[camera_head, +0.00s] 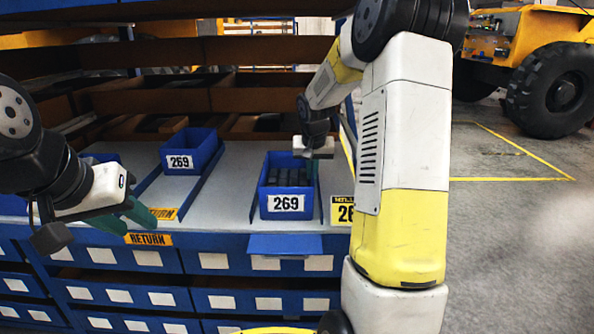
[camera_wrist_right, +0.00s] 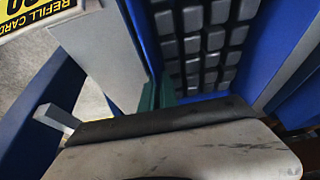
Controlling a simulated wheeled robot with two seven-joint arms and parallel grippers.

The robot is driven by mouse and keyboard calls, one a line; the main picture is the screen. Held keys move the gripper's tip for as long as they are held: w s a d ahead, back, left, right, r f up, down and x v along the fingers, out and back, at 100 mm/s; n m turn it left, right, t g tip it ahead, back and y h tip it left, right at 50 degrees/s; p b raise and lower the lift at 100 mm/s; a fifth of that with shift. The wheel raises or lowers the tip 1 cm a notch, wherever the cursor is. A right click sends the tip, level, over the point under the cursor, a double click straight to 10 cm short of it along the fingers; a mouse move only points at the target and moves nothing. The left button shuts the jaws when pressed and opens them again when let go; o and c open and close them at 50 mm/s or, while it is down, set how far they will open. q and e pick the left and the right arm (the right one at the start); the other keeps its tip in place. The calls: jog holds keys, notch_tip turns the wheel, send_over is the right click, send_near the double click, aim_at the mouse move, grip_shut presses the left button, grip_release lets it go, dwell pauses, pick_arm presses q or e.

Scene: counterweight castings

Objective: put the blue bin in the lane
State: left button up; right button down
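A blue bin (camera_head: 287,205) labelled 269 stands upright on the grey sloped shelf, between low blue rails, filled with several dark castings. Its dark blocks (camera_wrist_right: 205,40) also show in the right wrist view. My right gripper (camera_head: 313,165) is at the bin's right wall. In the wrist view its teal fingers (camera_wrist_right: 157,92) straddle the blue wall and appear shut on it. A second blue bin (camera_head: 190,150), also labelled 269, sits farther back in the lane to the left; it looks empty. My left gripper (camera_head: 125,217) is empty, its teal fingers apart, near the RETURN label.
Yellow RETURN signs (camera_head: 148,240) mark the left lane's front. A yellow card (camera_head: 341,210) is at the shelf's front, right of the filled bin, partly behind my right arm. A blue flap (camera_head: 285,245) hangs below the bin. Open floor and a yellow vehicle (camera_head: 535,50) are to the right.

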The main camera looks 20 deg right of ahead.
jog(key=c, duration=2.1)
grip_release()
jog(key=shift+f, duration=0.2)
jog(key=o, duration=0.5)
jog(key=shift+c, duration=0.2)
jog(key=shift+r, duration=0.1)
